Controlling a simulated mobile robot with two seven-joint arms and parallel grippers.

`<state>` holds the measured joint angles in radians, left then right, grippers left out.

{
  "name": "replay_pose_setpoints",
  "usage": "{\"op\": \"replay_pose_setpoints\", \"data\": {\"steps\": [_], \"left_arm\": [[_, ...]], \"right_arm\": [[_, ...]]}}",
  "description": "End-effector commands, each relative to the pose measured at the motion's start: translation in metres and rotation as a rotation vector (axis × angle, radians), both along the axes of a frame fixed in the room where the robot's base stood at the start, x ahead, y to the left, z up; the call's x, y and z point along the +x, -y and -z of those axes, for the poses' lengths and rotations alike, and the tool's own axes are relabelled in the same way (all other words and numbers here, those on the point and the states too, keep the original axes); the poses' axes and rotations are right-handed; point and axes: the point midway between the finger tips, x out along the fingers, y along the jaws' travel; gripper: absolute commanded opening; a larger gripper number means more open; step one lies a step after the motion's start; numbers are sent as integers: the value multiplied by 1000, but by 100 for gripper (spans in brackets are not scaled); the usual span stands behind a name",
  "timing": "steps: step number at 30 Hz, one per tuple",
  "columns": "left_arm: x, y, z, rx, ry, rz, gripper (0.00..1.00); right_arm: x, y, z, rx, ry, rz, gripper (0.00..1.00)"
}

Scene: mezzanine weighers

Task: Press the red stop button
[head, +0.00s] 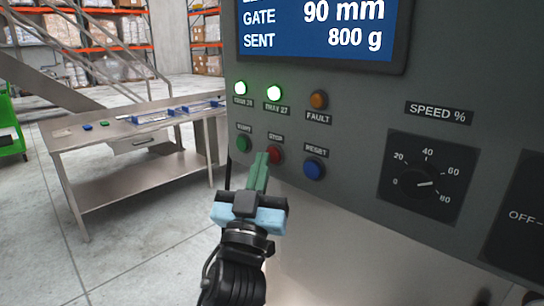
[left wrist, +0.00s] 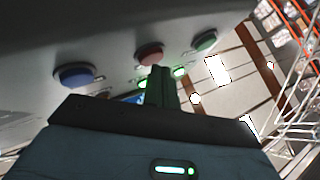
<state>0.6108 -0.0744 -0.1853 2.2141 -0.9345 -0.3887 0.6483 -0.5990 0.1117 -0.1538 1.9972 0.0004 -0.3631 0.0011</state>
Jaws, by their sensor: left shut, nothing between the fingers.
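The red stop button (head: 275,154) is on the grey control panel (head: 340,135), under the label STOP, between the green button (head: 243,144) and the blue button (head: 314,168). My left gripper (head: 262,160) is shut and empty, its green fingertips pointing up at the panel and overlapping the left part of the red button. In the left wrist view the red button (left wrist: 151,54) shows just beyond the tips of my left gripper (left wrist: 160,72). I cannot tell whether the tips touch it. My right gripper is not in view.
Two lit lamps (head: 274,93) and an orange fault lamp (head: 319,99) sit above the buttons. A speed dial (head: 424,183) is to the right, below a blue screen (head: 318,28). A steel table (head: 120,133) stands left; open floor lies in front of it.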

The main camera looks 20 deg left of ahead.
Motion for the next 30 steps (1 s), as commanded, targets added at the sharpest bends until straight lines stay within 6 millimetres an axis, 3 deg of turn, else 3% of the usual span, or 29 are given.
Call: {"op": "replay_pose_setpoints", "data": {"steps": [14, 30], "left_arm": [[2, 0, 0, 0, 0, 0, 0], [7, 2, 0, 0, 0, 0, 0]], "right_arm": [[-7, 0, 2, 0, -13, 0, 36], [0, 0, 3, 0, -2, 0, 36]]}}
